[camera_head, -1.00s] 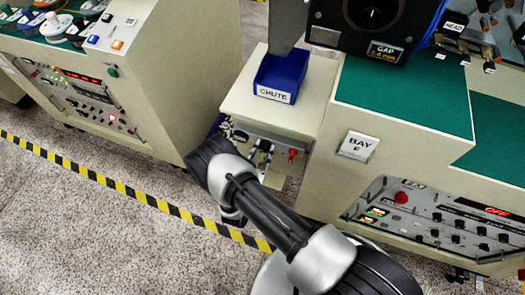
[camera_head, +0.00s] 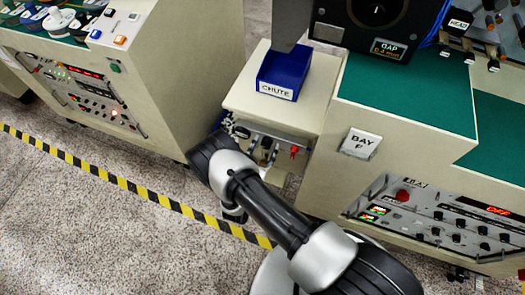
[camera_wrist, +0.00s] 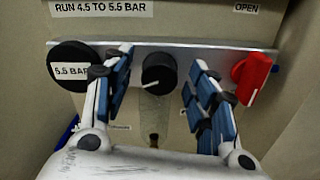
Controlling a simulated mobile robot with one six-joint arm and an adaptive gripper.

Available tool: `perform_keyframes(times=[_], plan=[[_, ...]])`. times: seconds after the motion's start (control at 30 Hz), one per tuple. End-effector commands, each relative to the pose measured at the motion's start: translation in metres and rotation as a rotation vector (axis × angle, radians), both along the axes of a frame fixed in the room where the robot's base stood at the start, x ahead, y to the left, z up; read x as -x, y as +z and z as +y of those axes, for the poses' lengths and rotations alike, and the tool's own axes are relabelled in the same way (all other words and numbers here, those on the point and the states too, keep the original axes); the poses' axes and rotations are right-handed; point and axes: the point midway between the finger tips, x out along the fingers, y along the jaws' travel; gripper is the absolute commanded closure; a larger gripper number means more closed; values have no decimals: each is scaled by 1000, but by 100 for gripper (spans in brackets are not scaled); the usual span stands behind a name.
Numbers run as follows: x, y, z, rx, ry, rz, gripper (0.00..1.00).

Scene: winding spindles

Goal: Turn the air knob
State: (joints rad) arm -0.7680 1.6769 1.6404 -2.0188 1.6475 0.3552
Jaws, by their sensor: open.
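The air knob (camera_wrist: 158,72) is a round black knob with a white pointer line, on a metal strip in the wrist view. The pointer line runs to the lower left. My gripper (camera_wrist: 158,80) is open, with one blue-padded finger on each side of the knob and visible gaps between. I cannot tell whether the fingertips are level with the knob in depth. A dark gauge (camera_wrist: 75,66) reading 5.5 BAR is left of the knob.
A red lever (camera_wrist: 251,76) sits right of the knob, under an OPEN label (camera_wrist: 246,8). A label (camera_wrist: 100,8) above the gauge reads RUN 4.5 TO 5.5 BAR. A blue CHUTE bin (camera_head: 283,73) stands on top of the cabinet. Cabinets flank the knob panel closely.

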Motion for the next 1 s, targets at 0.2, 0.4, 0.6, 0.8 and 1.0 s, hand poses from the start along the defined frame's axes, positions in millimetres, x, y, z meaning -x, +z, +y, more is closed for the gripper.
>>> perform_keyframes(times=[0.2, 0.4, 0.6, 0.8, 1.0], plan=[[25, 0, 11, 2, 7, 1, 47], [66, 0, 26, 2, 8, 2, 47], [99, 0, 37, 2, 5, 1, 47], [112, 0, 41, 1, 1, 1, 47], [113, 0, 41, 0, 0, 0, 47]])
